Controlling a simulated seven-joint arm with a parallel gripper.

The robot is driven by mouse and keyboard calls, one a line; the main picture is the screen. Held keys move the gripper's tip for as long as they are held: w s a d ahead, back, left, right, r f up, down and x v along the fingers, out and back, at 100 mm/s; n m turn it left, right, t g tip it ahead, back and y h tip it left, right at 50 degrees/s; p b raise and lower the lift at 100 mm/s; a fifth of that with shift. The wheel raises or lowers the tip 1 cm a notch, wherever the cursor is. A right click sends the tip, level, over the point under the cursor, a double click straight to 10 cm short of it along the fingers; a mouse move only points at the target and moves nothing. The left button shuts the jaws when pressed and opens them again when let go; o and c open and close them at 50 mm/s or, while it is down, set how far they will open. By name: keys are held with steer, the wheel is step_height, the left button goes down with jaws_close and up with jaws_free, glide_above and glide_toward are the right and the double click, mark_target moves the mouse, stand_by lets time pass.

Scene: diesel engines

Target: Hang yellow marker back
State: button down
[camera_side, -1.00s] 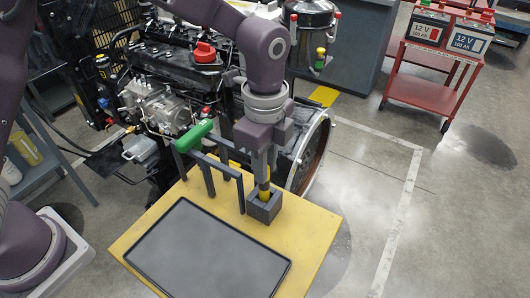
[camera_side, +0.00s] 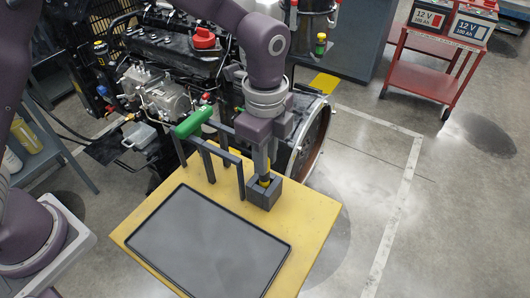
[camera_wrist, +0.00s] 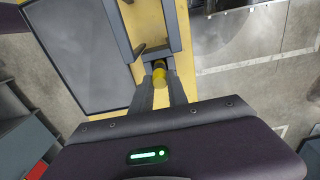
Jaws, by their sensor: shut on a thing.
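The yellow marker (camera_side: 265,182) stands upright in the small dark grey square holder (camera_side: 263,196) on the yellow table, its lower part hidden inside. My gripper (camera_side: 264,174) points down over the holder, with its fingers shut on the marker's upper part. In the wrist view the marker's yellow end (camera_wrist: 160,79) shows between the two fingertips (camera_wrist: 159,92).
A black-rimmed grey tray (camera_side: 205,240) covers much of the yellow table (camera_side: 315,212). A diesel engine (camera_side: 165,85) with a red cap (camera_side: 203,38) stands close behind. A red cart (camera_side: 435,72) with batteries is at the far right. Floor to the right is clear.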

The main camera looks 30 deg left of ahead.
steer(key=c, duration=0.8)
jaws_free()
steer(key=shift+o, duration=0.2)
steer(key=shift+r, duration=4.75)
